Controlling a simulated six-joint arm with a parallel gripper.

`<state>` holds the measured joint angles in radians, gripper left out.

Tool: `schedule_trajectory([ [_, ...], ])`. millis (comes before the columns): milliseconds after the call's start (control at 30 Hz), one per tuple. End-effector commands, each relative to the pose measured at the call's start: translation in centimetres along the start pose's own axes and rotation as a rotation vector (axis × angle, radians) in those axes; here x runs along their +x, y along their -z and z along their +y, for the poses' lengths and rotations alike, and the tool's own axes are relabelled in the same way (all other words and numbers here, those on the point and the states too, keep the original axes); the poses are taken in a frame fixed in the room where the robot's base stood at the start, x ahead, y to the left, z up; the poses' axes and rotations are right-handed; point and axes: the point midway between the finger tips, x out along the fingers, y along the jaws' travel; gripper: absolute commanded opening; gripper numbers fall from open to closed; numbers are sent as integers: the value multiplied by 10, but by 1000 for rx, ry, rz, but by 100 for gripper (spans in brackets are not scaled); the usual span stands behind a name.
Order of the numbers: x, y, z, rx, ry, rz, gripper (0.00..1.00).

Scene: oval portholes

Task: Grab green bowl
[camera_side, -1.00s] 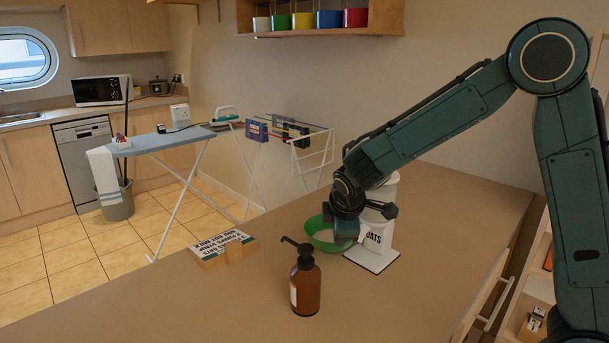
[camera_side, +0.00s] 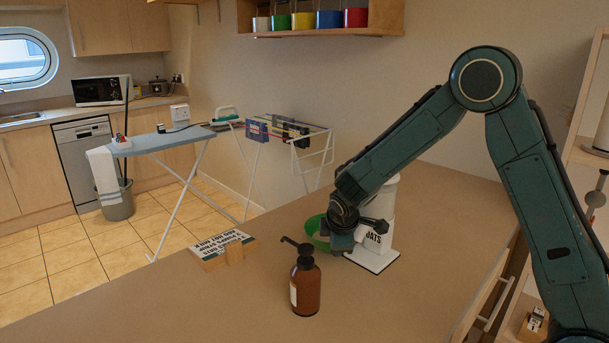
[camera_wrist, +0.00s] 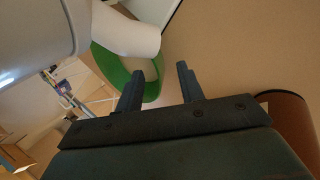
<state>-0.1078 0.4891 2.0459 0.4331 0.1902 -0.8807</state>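The green bowl (camera_wrist: 154,84) shows beyond and between the fingers, nearer the left one. Whether a finger touches the bowl I cannot tell. A white rounded piece (camera_wrist: 125,36) covers part of the bowl there.
A brown pump bottle (camera_side: 306,285) stands in front of the bowl; a brown round shape (camera_wrist: 290,120) shows at the wrist view's right. A lettered sign block (camera_side: 222,248) lies to the left. The counter's front left is clear.

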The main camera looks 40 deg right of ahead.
Motion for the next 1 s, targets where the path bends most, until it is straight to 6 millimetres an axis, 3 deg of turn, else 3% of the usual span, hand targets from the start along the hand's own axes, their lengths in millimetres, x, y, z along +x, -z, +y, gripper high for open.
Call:
schedule_trajectory([
  [433,42,1,2,0,2,-2,38],
  [1000,46,1,2,0,1,0,38],
])
